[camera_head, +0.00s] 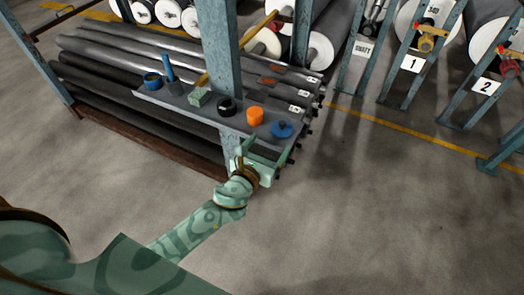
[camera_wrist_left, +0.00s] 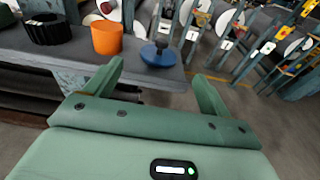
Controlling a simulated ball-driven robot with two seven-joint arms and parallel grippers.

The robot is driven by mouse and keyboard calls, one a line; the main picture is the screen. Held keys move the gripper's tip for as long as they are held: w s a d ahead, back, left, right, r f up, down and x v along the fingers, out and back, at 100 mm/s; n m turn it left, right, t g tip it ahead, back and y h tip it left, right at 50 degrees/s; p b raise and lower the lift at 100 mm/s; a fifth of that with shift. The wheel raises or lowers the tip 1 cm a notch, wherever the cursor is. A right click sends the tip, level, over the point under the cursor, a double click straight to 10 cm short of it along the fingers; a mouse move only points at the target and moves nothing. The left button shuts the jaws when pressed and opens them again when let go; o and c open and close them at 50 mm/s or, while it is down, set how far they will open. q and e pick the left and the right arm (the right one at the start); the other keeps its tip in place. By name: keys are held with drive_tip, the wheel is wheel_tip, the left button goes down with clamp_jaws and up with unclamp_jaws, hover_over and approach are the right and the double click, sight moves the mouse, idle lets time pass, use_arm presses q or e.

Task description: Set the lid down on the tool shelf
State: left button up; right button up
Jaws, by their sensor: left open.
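The lid, a blue disc with a knob on top (camera_head: 282,129), lies on the tool shelf near its right end. The lid also shows in the left wrist view (camera_wrist_left: 158,54), knob up, beyond and between my finger tips. The tool shelf (camera_head: 189,107) is a narrow grey board along the rack. My left gripper (camera_head: 260,154) is open and empty, just in front of the shelf's right end; its two fingers show apart in the left wrist view (camera_wrist_left: 158,70). It appears clear of the lid. My right gripper is not in view.
Beside the lid stand an orange cup (camera_head: 255,116) and a black ring (camera_head: 227,106). Further left are a green block (camera_head: 199,96) and a blue item (camera_head: 152,80). A blue-grey post (camera_head: 221,50) rises behind the shelf.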

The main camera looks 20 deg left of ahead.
use_arm(q)
drive_tip(key=s+a+f+n+g, duration=0.2)
drive_tip(key=s+f+n+g, duration=0.3)
drive_tip(key=s+f+n, duration=0.55)
drive_tip(key=s+a+f+n+g, duration=0.35)
drive_tip(key=s+f+n, duration=0.25)
drive_tip(key=s+f, duration=0.9)
drive_tip(key=s+f+n+g, duration=0.4)
drive_tip(key=s+f+n, duration=0.2)
drive_tip(key=s, duration=0.7)
drive_tip(key=s+a+f+n+g, duration=0.1)
drive_tip(key=s+f+n+g, duration=0.2)
drive_tip(key=s+f+n, duration=0.4)
drive_tip(key=s+n, duration=0.3)
drive_tip(key=s, duration=0.3)
drive_tip(key=shift+s+f+g+y, duration=0.2)
drive_tip(key=shift+s+g+y, duration=0.1)
drive_tip(key=shift+g, duration=0.05)
drive_tip(key=shift+s, duration=0.1)
